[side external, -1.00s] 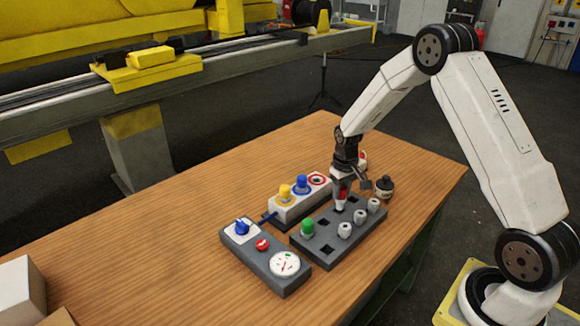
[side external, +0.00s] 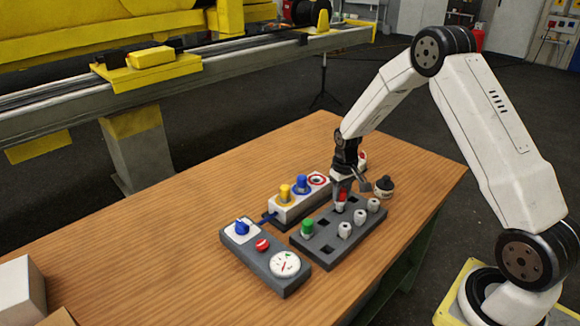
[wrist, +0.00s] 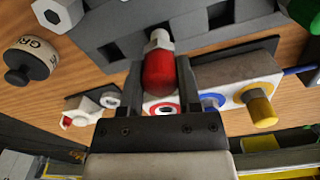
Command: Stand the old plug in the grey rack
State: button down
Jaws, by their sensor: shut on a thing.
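My gripper (side external: 342,192) is shut on the old plug, which has a red body (wrist: 159,70) and a pale hexagonal end (wrist: 158,42). The plug is upright at the back row of the grey rack (side external: 335,248), its pale end at or just above the rack top. I cannot tell whether the end is inside a hole, as the plug hides the spot beneath it. In the wrist view the rack (wrist: 195,27) lies beyond the plug. The rack has open square holes, a green plug (side external: 307,228) and several white fittings (side external: 345,230).
The pale port block (side external: 300,204) behind the rack has a yellow cap (side external: 285,193), a blue cap (side external: 302,184) and an uncapped red-ringed port (side external: 318,180). A gauge box (side external: 262,258) stands left. A small dark-lidded pot (side external: 384,187) stands right. The table's left is mostly clear.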

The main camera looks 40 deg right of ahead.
jog(key=shift+f, duration=1.3)
dwell(0.6)
jog(key=shift+c, duration=1.1)
grip_release()
jog(key=shift+r, duration=0.1)
jog(key=shift+r, duration=3.4)
